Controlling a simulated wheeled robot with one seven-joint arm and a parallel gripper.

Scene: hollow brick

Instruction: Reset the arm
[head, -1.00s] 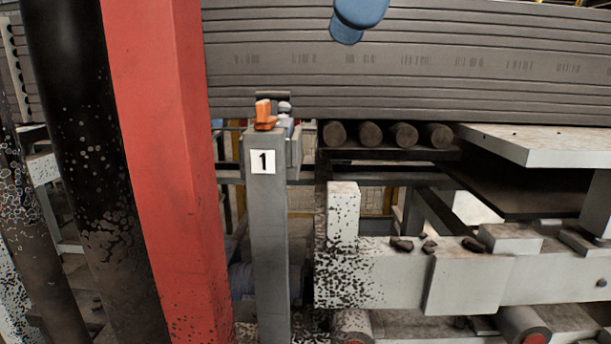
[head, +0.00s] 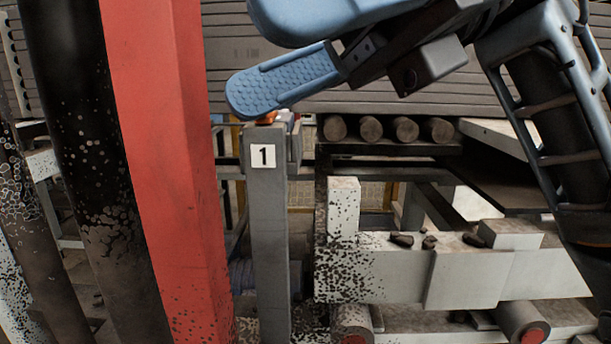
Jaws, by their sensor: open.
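My gripper (head: 262,62) is in the upper middle of the head view. Its two blue padded fingers point left and stand apart, with nothing seen between them; the upper finger is partly cut off by the top edge. My dark arm reaches in from the right. The lower fingertip shows in front of the top of a grey post (head: 268,220) that carries a white plate with the number 1 (head: 263,156). An orange piece (head: 267,118) on the post top is mostly hidden behind that finger. I cannot tell how far apart they are in depth.
A red column (head: 165,170) and a black column (head: 80,150) stand close on the left. Behind are stacked grey slabs (head: 225,65), a row of rollers (head: 370,128) and a pale machine beam (head: 390,270) with dark fragments on it.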

